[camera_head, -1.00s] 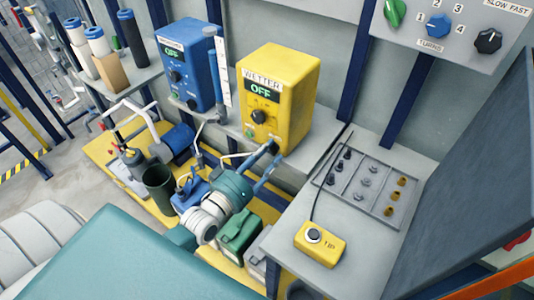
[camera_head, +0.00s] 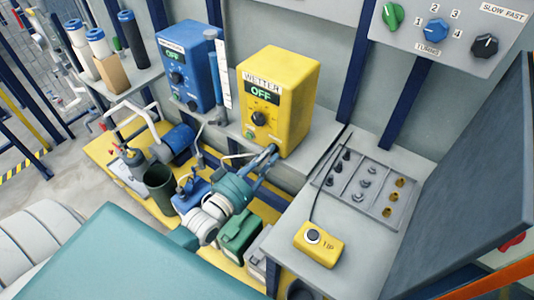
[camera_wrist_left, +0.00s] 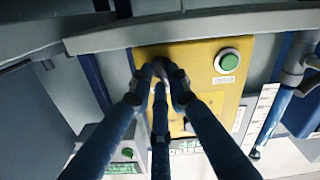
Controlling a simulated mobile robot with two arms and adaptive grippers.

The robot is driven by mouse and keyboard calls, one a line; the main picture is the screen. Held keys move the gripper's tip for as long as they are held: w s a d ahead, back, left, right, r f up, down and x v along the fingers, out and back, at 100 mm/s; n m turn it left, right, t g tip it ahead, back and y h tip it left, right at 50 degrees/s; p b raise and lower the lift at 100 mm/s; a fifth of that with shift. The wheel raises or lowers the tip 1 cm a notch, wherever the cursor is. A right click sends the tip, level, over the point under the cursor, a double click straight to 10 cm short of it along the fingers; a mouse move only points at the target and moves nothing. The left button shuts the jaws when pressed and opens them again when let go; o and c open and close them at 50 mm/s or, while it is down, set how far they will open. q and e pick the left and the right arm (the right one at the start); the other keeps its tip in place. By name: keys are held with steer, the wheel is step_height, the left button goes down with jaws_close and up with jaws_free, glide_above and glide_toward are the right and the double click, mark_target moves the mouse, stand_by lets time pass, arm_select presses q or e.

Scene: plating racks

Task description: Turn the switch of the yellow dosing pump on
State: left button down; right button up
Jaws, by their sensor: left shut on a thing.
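The yellow dosing pump (camera_head: 290,100), labelled WETTER, stands on the grey ledge, and its display (camera_head: 261,95) reads OFF. A black dial (camera_head: 259,118) and a green button (camera_head: 249,135) are on its front. My left gripper (camera_head: 271,152) reaches up to the lower right of that front. In the left wrist view, its blue fingers (camera_wrist_left: 160,72) come together against the yellow panel, beside the green button (camera_wrist_left: 229,62). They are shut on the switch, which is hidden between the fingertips. My right gripper does not show.
A blue pump (camera_head: 190,65), also showing OFF, stands left of the yellow one. A grey bench with a sectioned tray (camera_head: 362,190) and a yellow button box (camera_head: 319,244) is at the right. A knob panel (camera_head: 450,35) hangs above. Containers (camera_head: 158,188) crowd the floor tray.

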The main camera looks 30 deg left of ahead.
arm_select(q)
steer(key=m+p, duration=0.1)
steer(key=m, duration=0.3)
steer(key=m+p, duration=0.1)
steer(key=m, duration=0.3)
steer(key=m+p, duration=0.1)
steer(key=m, duration=0.2)
steer(key=shift+f+m, duration=0.25)
steer(key=shift+m, duration=0.15)
stand_by(0.3)
steer(key=c, duration=1.7)
jaws_free()
steer(key=shift+o, duration=0.2)
steer(key=shift+s, duration=0.15)
steer(key=s+a, duration=0.1)
steer(key=s, duration=1)
steer(key=shift+s+a, duration=0.3)
steer(key=shift+s, duration=0.05)
